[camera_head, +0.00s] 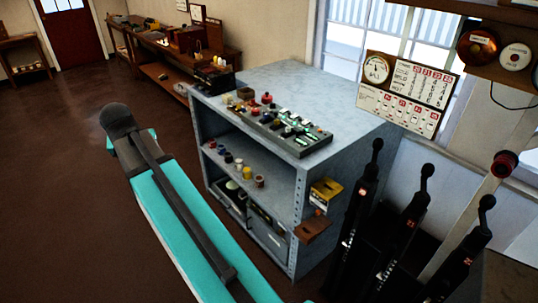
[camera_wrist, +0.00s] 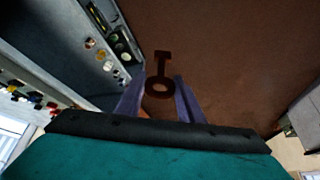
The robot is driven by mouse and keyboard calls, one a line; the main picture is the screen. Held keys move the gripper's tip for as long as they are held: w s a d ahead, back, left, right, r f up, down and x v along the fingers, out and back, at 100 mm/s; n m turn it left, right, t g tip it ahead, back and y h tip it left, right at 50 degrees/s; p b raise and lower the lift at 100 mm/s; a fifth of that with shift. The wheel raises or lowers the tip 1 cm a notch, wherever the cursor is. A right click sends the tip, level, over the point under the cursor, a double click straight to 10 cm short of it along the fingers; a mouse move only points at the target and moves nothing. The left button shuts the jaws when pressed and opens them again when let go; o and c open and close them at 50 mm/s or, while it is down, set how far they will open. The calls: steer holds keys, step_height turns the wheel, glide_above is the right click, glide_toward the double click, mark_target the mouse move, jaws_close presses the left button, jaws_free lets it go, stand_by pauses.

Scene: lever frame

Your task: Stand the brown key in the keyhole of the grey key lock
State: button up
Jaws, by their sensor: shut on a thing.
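The brown key (camera_wrist: 162,69) shows in the middle of the wrist view, with its round bow between my fingers and its stem and bit pointing away from the wrist. My gripper (camera_wrist: 159,87) is shut on the key at its bow. The key is above the brown floor in that view, clear of other things. In the head view my teal and black arm shows, but I cannot make out the fingers or the key. I cannot pick out the grey key lock for sure in either view.
A grey-blue cabinet (camera_head: 247,135) stands right of my arm, with a button panel (camera_head: 295,130) on top. A yellow box (camera_head: 325,191) and a brown holder (camera_head: 312,229) are on its side. Several black levers (camera_head: 362,220) stand at the right. The floor (camera_head: 60,180) at left is clear.

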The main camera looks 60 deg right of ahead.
steer(key=s+d+f+m+g+h, duration=0.1)
steer(key=s+d+m, duration=0.2)
steer(key=s+d, duration=0.55)
steer(key=s+d+m+g, duration=0.15)
steer(key=s+d, duration=0.25)
steer(key=d, duration=0.9)
steer(key=s+d+f+m+g+h, duration=0.1)
steer(key=s+d+m, duration=0.4)
steer(key=d, duration=0.6)
steer(key=s+d+f+m+g, duration=0.1)
steer(key=s+d, duration=0.5)
steer(key=s, duration=0.2)
steer(key=s+d+m+g, duration=0.1)
steer(key=s+d, duration=0.4)
steer(key=s, duration=0.3)
steer(key=s+d+f+m, duration=0.1)
steer(key=s+d+f, duration=0.3)
steer(key=s+f, duration=0.3)
steer(key=s, duration=0.3)
steer(key=shift+s+m, duration=0.25)
steer(key=shift+m, duration=0.1)
steer(key=shift+d+f+g, duration=0.1)
steer(key=shift+f+g, duration=0.15)
steer(key=shift+f+b, duration=1.5)
steer(key=shift+f, duration=1.15)
steer(key=shift+f+b, duration=1.8)
steer(key=shift+f, duration=1.1)
